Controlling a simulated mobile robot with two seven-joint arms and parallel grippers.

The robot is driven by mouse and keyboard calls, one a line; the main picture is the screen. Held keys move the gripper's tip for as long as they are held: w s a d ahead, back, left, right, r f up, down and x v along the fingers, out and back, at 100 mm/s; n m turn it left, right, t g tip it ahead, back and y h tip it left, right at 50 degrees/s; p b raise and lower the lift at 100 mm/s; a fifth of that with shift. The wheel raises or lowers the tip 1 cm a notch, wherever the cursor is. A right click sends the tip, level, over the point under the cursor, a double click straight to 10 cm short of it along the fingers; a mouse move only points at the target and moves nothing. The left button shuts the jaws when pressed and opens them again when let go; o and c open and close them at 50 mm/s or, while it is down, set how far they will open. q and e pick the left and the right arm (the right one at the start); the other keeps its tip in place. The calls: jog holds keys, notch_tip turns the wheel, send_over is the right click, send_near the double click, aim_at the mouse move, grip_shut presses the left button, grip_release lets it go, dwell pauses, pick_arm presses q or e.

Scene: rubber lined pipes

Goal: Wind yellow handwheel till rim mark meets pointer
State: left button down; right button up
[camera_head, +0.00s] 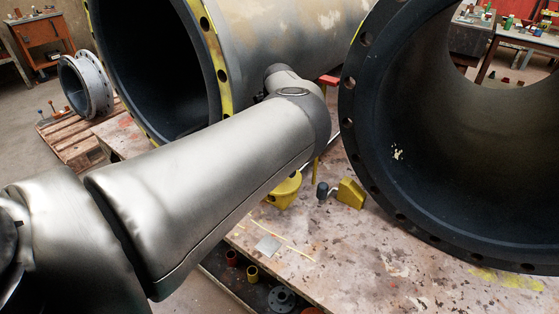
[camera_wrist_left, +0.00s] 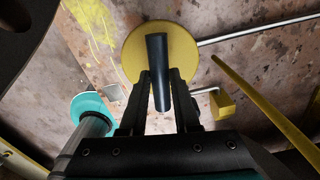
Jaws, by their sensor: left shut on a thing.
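The yellow handwheel (camera_wrist_left: 132,60) is a round disc in the left wrist view, with a dark handle (camera_wrist_left: 157,50) across its face. My left gripper (camera_wrist_left: 161,76) has its fingers on either side of this handle and is shut on it. In the head view my left arm covers much of the handwheel (camera_head: 284,194) and hides the gripper. A yellow wedge-shaped block (camera_head: 350,193) with a short rod and dark knob (camera_head: 322,189) stands right of the wheel; the block also shows in the left wrist view (camera_wrist_left: 223,104). I cannot make out a rim mark or pointer. My right gripper is out of view.
A large dark-lined pipe (camera_head: 400,200) stands close on the right, another flanged pipe (camera_head: 217,70) behind my arm. A thin yellow bar (camera_wrist_left: 262,100) and a pale rod (camera_wrist_left: 255,30) lie near the wheel.

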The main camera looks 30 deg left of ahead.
pick_arm(q)
jog(key=n+b, duration=0.1)
jog(key=n, duration=0.2)
jog(key=shift+n, duration=0.4)
jog(key=n, duration=0.3)
jog(key=shift+b, duration=0.35)
jog(key=shift+n, duration=0.9)
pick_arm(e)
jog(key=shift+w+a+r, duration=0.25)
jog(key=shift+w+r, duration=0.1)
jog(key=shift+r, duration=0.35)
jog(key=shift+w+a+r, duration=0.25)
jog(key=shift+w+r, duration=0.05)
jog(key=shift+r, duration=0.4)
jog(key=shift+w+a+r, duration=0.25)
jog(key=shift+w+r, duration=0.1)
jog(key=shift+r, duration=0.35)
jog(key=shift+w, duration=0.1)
pick_arm(q)
jog(key=c, duration=0.6)
grip_release()
jog(key=shift+c, duration=0.2)
jog(key=shift+r, duration=0.1)
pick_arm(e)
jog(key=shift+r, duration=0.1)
